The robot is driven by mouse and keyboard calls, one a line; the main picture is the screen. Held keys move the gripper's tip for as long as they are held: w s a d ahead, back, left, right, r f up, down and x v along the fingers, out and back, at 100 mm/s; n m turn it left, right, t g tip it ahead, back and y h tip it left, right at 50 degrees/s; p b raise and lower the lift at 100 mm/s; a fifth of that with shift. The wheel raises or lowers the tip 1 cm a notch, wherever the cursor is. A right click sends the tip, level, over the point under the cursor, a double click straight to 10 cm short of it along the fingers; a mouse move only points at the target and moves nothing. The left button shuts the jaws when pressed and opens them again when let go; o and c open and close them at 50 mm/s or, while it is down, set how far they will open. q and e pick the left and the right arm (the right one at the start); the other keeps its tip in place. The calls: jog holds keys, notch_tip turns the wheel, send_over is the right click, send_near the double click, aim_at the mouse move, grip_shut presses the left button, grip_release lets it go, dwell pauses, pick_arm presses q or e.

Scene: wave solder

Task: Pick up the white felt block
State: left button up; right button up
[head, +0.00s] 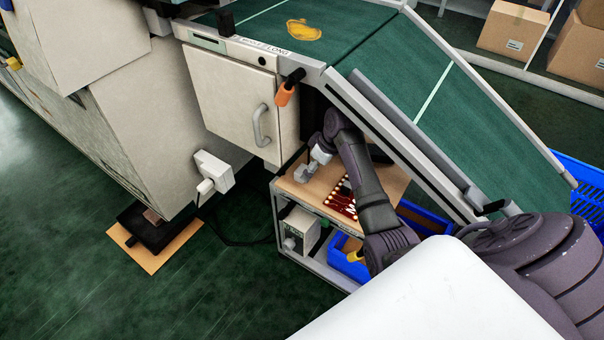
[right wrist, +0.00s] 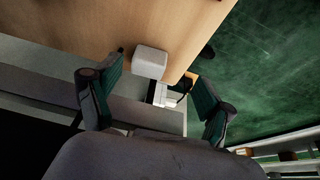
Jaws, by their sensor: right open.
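The white felt block (right wrist: 150,62) is a small, pale, rounded block on the wooden top of a small bench, near its edge. In the head view the block (head: 301,174) shows at the bench's left end. My right gripper (right wrist: 155,72) is open, with one finger on either side of the block in the picture. I cannot tell whether the fingers touch it. In the head view my right gripper (head: 318,158) is small and partly hidden by its own arm. My left gripper is not in view.
The wooden bench top (head: 385,180) also holds a red board (head: 341,205) with pale parts. A grey cabinet (head: 235,95) and the sloping green conveyor (head: 440,100) stand close around my arm. Below are a grey box (head: 301,230) and a blue bin (head: 345,262).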

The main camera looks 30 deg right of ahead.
jog(key=shift+w+d+r, duration=0.2)
jog(key=shift+w+r, duration=0.2)
jog(key=shift+w, duration=0.25)
jog(key=shift+w+f, duration=0.15)
jog(key=shift+w, duration=0.1)
jog(key=shift+b+x, duration=0.55)
jog(key=shift+x, duration=0.8)
jog(key=x, duration=0.1)
jog(key=b+x, duration=0.1)
jog(key=x, duration=0.1)
jog(key=shift+s+d+f, duration=0.1)
jog(key=shift+d+f, duration=0.05)
jog(key=shift+f, duration=0.5)
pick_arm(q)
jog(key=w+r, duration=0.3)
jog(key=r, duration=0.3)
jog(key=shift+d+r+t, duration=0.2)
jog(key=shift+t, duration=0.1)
pick_arm(e)
jog(key=c, duration=1)
jog(key=shift+c, duration=0.2)
